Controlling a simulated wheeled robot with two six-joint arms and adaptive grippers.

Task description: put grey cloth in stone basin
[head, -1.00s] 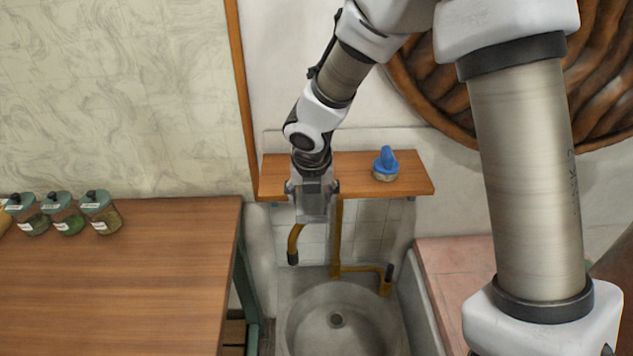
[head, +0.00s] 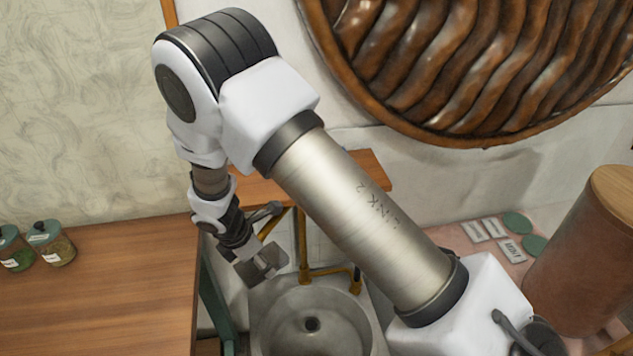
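The stone basin (head: 276,332) is a grey round sink at the lower middle of the head view, with a dark drain at its bottom. The arm from the right carries my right gripper (head: 262,264), which points down just above the basin's back left rim. A grey, flat, squarish piece, which looks like the grey cloth (head: 268,262), is at its fingertips and seems held between them. The fingers are small and partly hidden by it. It is apart from the basin bowl. My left gripper is not in view.
A wooden table (head: 110,290) with lidded jars (head: 52,243) stands at the left. A wooden shelf (head: 372,172) and brass pipes (head: 302,245) are behind the basin. A pink ledge (head: 490,255) with green discs and a brown cylinder (head: 590,255) is at the right.

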